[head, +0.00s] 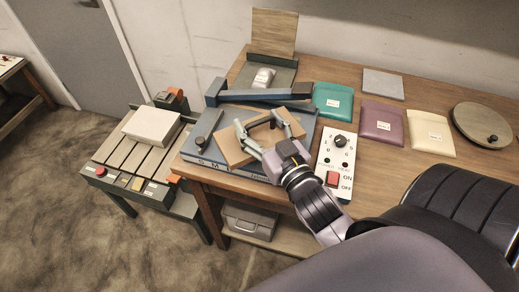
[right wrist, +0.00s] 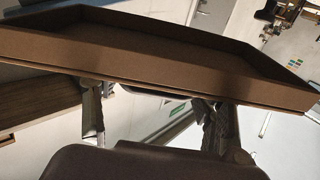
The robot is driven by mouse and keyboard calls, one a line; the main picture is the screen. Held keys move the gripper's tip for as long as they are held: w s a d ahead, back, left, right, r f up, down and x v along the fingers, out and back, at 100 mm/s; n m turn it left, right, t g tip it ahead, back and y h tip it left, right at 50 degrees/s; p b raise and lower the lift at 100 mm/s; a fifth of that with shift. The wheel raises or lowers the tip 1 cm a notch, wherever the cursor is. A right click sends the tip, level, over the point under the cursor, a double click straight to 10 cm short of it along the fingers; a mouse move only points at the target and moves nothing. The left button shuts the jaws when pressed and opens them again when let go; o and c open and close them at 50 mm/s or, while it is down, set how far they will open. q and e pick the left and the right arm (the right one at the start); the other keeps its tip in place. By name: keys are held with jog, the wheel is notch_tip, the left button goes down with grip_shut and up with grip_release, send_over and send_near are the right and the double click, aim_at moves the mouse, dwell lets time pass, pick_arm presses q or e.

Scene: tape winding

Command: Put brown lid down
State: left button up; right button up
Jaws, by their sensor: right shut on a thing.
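The brown lid (head: 230,150) is a flat cardboard piece above the blue-grey machine base (head: 199,135) on the wooden table. My right gripper (head: 260,119) reaches over it from the lower right and is shut on it. In the right wrist view the lid (right wrist: 150,62) spans the frame as a shallow tray with raised walls, its near wall at the fingers of my right gripper (right wrist: 150,98). I cannot tell whether the lid touches the base. My left gripper is not in view.
A blue lever bar (head: 260,94) lies just behind the lid. A switch panel (head: 337,160) stands close on the right. Teal (head: 333,100), purple (head: 382,125) and cream (head: 429,134) pouches lie farther right. A slatted stand (head: 115,155) with a white box (head: 152,126) is left.

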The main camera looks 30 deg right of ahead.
jog(key=shift+f+b, duration=0.4)
jog(key=shift+f, duration=3.1)
jog(key=shift+f, duration=0.15)
jog(key=o, duration=1.1)
